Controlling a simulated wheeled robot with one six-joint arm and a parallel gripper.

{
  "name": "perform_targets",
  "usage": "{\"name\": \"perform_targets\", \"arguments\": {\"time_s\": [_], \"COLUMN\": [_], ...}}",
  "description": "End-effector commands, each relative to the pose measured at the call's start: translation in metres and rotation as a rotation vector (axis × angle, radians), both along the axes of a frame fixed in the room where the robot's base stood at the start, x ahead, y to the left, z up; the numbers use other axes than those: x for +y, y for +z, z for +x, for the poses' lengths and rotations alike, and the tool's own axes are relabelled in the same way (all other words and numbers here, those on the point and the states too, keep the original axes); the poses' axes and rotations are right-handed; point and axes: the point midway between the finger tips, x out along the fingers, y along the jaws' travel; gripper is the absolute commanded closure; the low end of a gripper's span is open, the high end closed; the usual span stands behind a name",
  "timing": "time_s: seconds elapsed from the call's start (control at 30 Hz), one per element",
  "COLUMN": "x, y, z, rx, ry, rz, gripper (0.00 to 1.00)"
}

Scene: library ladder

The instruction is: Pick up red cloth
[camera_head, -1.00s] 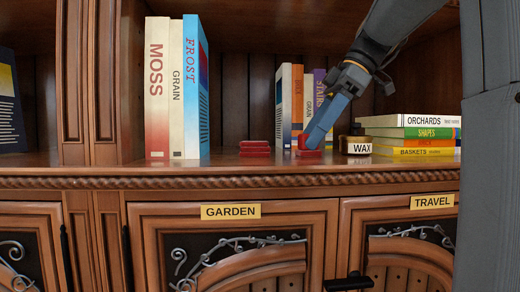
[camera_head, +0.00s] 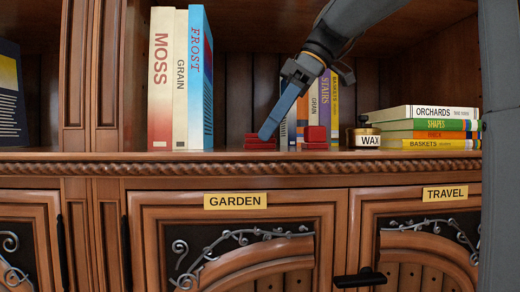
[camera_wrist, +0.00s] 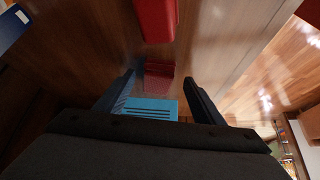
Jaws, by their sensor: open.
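Two small red things stand on the shelf in the head view. The left one (camera_head: 261,142) is low and looks like a folded red cloth; the right one (camera_head: 316,134) is a little taller. My gripper (camera_head: 267,132) is open, slanting down and left, with its tips at the left red thing. In the wrist view, a dark red patch (camera_wrist: 158,76), seemingly the left red thing, lies between and beyond my open fingers. A brighter red block (camera_wrist: 156,20) is at the top. I cannot tell whether the fingers touch anything.
Tall books (camera_head: 180,80) stand at left, with a blue cover (camera_wrist: 150,109) near the fingers in the wrist view. More books (camera_head: 322,95) stand behind the red things. A wax jar (camera_head: 364,139) and flat stacked books (camera_head: 428,128) are right. The shelf's front edge (camera_head: 240,169) is close.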

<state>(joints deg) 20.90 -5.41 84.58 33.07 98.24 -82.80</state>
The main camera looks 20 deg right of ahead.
Motion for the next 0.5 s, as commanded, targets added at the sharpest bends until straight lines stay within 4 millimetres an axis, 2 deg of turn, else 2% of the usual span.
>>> {"name": "perform_targets", "arguments": {"time_s": [0.03, 0.2, 0.5], "x": [0.0084, 0.0097, 0.0103], "y": [-0.0029, -0.0105, -0.0101], "z": [0.0035, 0.004, 0.0037], "rx": [0.0, 0.0, 0.0], "ry": [0.004, 0.0, -0.001], "rz": [0.0, 0.0, 0.0], "gripper": [0.38, 0.38, 0.38]}}
